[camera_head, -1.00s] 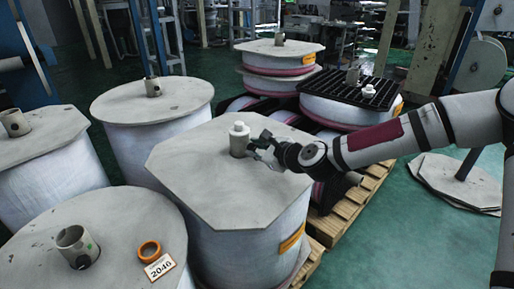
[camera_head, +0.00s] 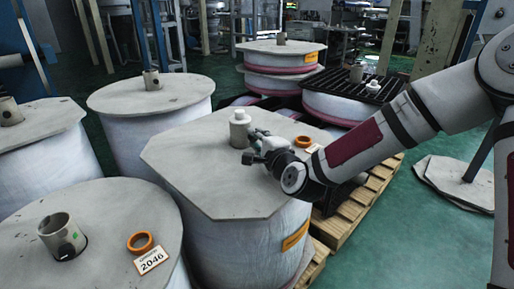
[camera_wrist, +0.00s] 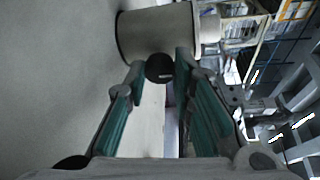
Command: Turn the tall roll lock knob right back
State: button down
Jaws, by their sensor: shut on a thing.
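The tall roll (camera_head: 236,240) stands in the middle of the head view under a pale, many-sided lid (camera_head: 190,160). A grey core stub (camera_head: 239,139) with a white cap (camera_head: 239,115) rises from the lid. My gripper (camera_head: 255,143) reaches the stub's right side from the right. In the wrist view, the round black lock knob (camera_wrist: 159,68) sits on the side of the stub (camera_wrist: 158,32). My fingertips (camera_wrist: 160,72) are on either side of the knob, shut on it. In the head view the gripper hides the knob, so its turn angle does not show.
An orange ring (camera_head: 303,142) and a label (camera_head: 312,149) lie on the lid behind my gripper. Other rolls stand at the left (camera_head: 150,130) and front left (camera_head: 90,230), with another ring (camera_head: 140,242) and a 2046 card (camera_head: 151,260). A wooden pallet (camera_head: 350,215) lies right.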

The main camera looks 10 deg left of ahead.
jog(key=shift+f+n+b, duration=0.15)
jog(key=shift+n+b, duration=0.35)
jog(key=shift+b, duration=0.1)
jog(key=shift+t, duration=0.3)
jog(key=c, duration=1.4)
grip_release()
jog(key=shift+o, duration=0.2)
jog(key=v, duration=1.2)
